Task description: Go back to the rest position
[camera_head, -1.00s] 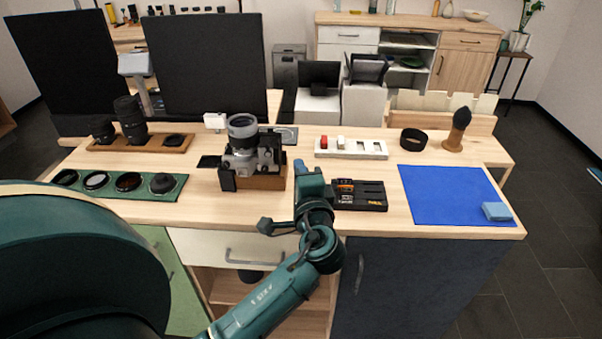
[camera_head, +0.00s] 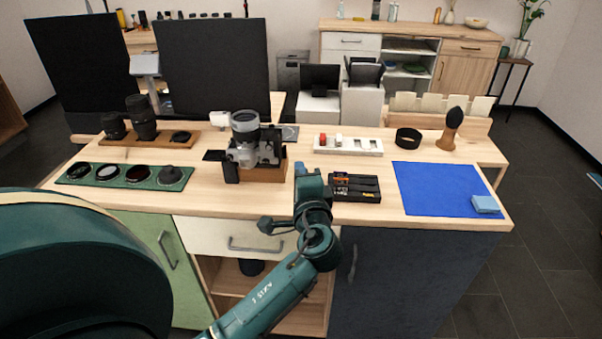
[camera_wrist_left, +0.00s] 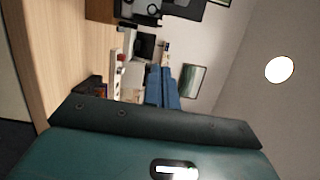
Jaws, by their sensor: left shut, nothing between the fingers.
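My left gripper (camera_head: 300,167) is at the front of the wooden table (camera_head: 215,201), between the camera and the black battery tray in the head view. Its arm is mostly teal and comes up from below. Its blue fingers (camera_wrist_left: 162,88) show in the left wrist view, shut and empty. Whether it touches anything on the table cannot be told from the head view. My right gripper is not in view.
A silver camera (camera_head: 246,152) on a wooden block stands left of the gripper. A black battery tray (camera_head: 369,195) lies to the right, then a blue mat (camera_head: 435,184) with a blue block (camera_head: 485,204). A green filter tray (camera_head: 127,183) lies at left.

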